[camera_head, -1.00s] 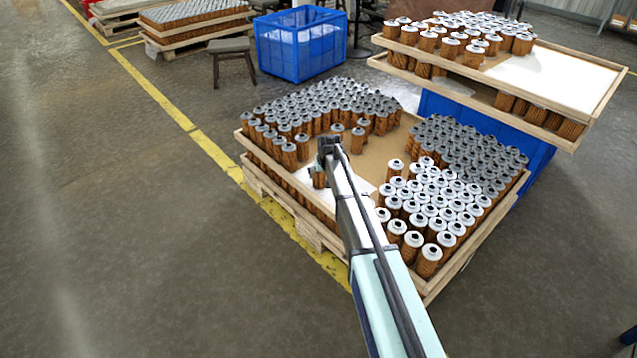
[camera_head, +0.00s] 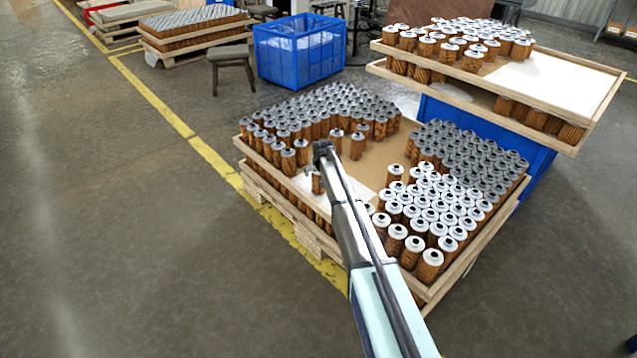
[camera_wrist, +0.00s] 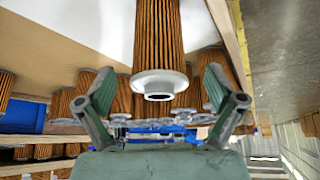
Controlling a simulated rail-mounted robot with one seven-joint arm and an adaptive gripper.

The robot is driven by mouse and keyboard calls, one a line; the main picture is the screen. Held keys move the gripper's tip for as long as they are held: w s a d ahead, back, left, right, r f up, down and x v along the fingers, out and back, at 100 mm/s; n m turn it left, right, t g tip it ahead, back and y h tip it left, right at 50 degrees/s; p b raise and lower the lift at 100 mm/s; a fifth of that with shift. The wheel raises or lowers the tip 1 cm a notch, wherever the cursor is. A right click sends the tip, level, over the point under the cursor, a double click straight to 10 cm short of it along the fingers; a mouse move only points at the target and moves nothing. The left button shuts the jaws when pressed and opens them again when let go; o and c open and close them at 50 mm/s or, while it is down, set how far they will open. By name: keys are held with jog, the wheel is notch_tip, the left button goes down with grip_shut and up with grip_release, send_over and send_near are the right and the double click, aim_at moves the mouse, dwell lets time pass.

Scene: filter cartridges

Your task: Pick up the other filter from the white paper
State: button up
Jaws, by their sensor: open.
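A brown pleated filter with a pale cap (camera_wrist: 158,45) stands on the white paper (camera_wrist: 201,25). In the wrist view it lies centred between the spread fingers of my gripper (camera_wrist: 163,100), with its cap toward the camera. No finger clearly touches it. In the head view my gripper (camera_head: 322,152) is over the left part of the pallet, and the filter (camera_head: 317,185) shows partly below it. The white paper (camera_head: 361,188) shows on both sides of my arm.
Dense rows of dark-capped filters (camera_head: 345,100) stand behind my gripper, and white-capped ones (camera_head: 430,215) to the right. The wooden pallet rim (camera_head: 262,172) runs along the left. Bare brown board (camera_head: 385,155) lies right of my gripper.

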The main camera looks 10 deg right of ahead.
jog(key=shift+b+x, duration=0.4)
jog(key=shift+x, duration=2.45)
jog(key=shift+s, duration=0.1)
jog(key=shift+c, duration=0.3)
jog(key=c, duration=1.2)
